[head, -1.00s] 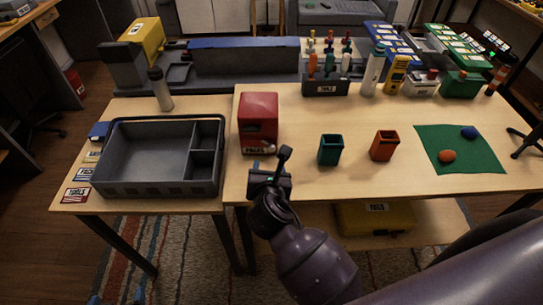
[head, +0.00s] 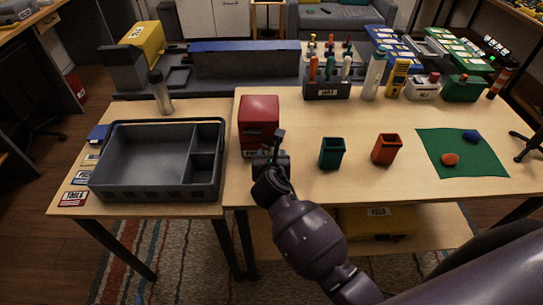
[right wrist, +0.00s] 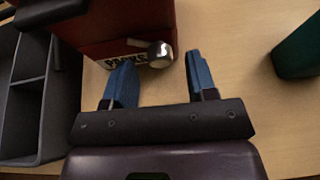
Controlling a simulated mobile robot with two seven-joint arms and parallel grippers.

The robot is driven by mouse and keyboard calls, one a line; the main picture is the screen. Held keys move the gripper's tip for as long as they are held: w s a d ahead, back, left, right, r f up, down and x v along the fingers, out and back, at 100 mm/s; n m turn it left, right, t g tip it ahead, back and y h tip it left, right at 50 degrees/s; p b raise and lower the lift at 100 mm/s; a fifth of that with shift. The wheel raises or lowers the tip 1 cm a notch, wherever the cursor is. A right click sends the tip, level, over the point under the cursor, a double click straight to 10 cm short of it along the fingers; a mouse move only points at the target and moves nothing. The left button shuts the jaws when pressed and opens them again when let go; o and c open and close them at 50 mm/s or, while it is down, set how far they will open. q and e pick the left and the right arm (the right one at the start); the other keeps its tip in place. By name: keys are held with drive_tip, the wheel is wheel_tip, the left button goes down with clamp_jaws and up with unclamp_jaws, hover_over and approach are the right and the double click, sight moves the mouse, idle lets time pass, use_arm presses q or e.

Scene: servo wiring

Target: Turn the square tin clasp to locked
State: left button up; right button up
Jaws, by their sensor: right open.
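The square tin is a red box (head: 259,112) on the table, left of the teal cup. It also shows at the top of the right wrist view (right wrist: 118,22). Its clasp, a silver metal knob (right wrist: 160,54), sits on the front near a white label. My right gripper (head: 271,148) is in front of the tin and hides the clasp in the head view. In the right wrist view its two blue fingers (right wrist: 160,75) are apart and empty, with the knob ahead between their tips. I cannot tell the clasp's turn position. My left gripper is out of view.
A grey compartment tray (head: 150,165) stands left of the tin. A teal cup (head: 332,153) and an orange cup (head: 386,149) stand to the right, then a green mat (head: 450,165). A tool rack (head: 327,89) is behind. Bare table lies between tin and teal cup.

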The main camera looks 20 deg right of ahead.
drive_tip(key=shift+w+d+f, duration=0.1)
drive_tip(key=shift+w+d, duration=0.05)
drive_tip(key=shift+w, duration=0.2)
